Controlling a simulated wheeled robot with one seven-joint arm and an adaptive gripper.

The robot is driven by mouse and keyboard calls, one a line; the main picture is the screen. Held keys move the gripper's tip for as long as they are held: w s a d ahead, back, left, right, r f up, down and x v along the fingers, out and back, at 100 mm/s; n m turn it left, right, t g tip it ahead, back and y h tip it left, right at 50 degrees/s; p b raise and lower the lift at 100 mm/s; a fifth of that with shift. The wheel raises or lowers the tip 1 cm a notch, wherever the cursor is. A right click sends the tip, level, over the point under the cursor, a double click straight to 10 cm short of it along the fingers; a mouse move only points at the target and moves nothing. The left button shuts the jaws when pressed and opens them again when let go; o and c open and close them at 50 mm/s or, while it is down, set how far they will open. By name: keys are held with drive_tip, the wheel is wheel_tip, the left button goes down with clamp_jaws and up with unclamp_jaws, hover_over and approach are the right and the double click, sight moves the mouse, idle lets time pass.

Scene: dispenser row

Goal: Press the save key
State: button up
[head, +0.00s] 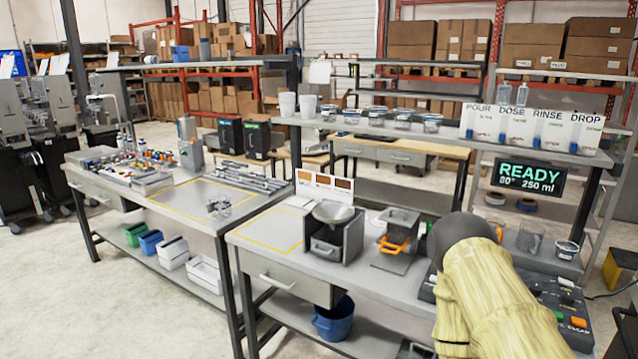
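A dark control panel (545,292) lies on the right part of the bench, partly hidden behind my arm. It carries small coloured keys or knobs, among them an orange key (578,322) with a label that seems to read "CLEAR". I cannot make out a key marked save; it may be hidden by my arm or too small to read. A display (528,179) above the panel reads "READY 80° 250 ml". My arm, in a cream cover, reaches over the panel from the lower right. My gripper is not visible, hidden beyond the arm.
Left of my arm stand a dark grey unit with a bowl (333,213) and a stand with an orange handle (394,244). A shelf (450,133) with lidded containers and signs runs above the bench. The bench's left part (268,228) is clear.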

clamp_jaws()
idle(1.4)
